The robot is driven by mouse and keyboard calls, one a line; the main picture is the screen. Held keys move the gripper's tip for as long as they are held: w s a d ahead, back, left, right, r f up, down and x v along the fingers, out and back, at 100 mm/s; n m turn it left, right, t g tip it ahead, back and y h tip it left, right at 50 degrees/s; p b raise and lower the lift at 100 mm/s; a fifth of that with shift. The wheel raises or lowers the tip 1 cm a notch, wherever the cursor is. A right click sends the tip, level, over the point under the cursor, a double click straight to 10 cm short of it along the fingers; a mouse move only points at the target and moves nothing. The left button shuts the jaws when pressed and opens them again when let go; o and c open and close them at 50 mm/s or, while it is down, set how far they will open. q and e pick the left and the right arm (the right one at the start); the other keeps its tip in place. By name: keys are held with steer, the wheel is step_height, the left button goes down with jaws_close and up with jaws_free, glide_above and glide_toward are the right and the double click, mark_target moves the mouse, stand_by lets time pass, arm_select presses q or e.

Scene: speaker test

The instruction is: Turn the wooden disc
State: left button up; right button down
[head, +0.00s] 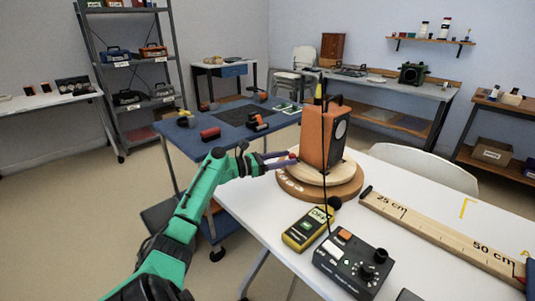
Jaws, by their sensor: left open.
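The round wooden disc (345,192) lies on the white table (432,258), with a lighter disc on top of it. An orange speaker box (314,139) with a handle stands upright on the lighter disc. My left gripper (293,160) is open at the disc's left side, with its fingers pointing right toward the speaker's base. I cannot tell whether the fingers touch the disc or the speaker. My right gripper is out of view.
A yellow meter (307,229) and a black control box (352,266) with a cable stand in front of the disc. A wooden ruler (435,233) lies to the right. A blue cart (190,137) stands behind my left arm. A white chair (420,167) is behind the table.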

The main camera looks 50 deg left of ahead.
arm_select(q)
steer(key=v, duration=1.3)
steer(key=shift+s+p, duration=0.15)
steer(key=shift+p, duration=0.15)
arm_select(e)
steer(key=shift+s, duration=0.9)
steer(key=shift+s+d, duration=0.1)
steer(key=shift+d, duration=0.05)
